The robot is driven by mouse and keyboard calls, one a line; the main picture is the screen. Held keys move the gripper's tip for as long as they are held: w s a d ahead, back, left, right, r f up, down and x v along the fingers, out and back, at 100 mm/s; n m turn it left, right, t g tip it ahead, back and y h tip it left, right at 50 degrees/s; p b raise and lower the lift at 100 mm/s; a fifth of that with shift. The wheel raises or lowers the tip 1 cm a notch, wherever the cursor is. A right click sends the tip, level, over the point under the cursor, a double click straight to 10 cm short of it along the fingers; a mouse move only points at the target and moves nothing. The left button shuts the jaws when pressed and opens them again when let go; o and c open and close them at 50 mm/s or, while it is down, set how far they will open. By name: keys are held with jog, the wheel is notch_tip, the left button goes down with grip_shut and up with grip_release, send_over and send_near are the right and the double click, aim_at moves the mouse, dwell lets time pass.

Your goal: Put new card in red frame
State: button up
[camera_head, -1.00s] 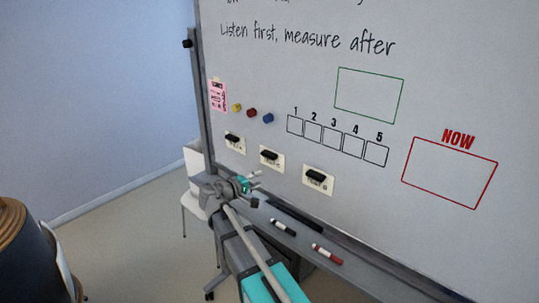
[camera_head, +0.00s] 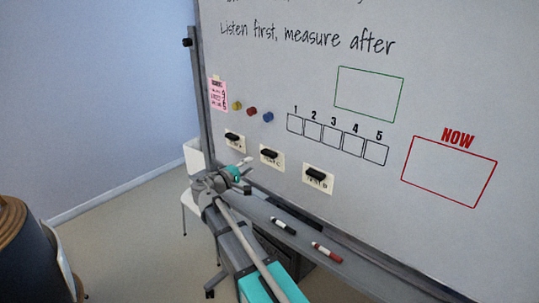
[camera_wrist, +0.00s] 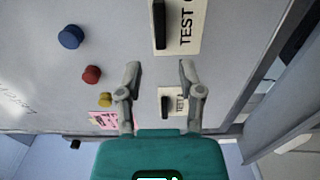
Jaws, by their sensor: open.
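The red frame (camera_head: 449,173) under the word NOW is an empty outline at the right of the whiteboard. Three cards with black bar handles sit in a descending row: a left card (camera_head: 235,148), a middle card (camera_head: 277,164) marked TEST C, and a right card (camera_head: 324,189) whose last letter is unclear. I cannot tell which is the new card. My gripper (camera_head: 243,173) is open and empty, below the left and middle cards. In the wrist view, the TEST C card (camera_wrist: 186,38) is ahead and the left card (camera_wrist: 178,92) lies between my fingers (camera_wrist: 159,72) in the picture.
The whiteboard also has an empty green frame (camera_head: 369,94), numbered boxes (camera_head: 333,137), round magnets (camera_head: 252,111) and a pink note (camera_head: 218,93). The tray (camera_head: 300,242) below holds a black marker (camera_head: 284,226) and a red marker (camera_head: 326,253). A white chair (camera_head: 194,160) stands behind.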

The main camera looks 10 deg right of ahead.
aim_at(266, 155)
jog(key=shift+x, duration=4.55)
grip_shut()
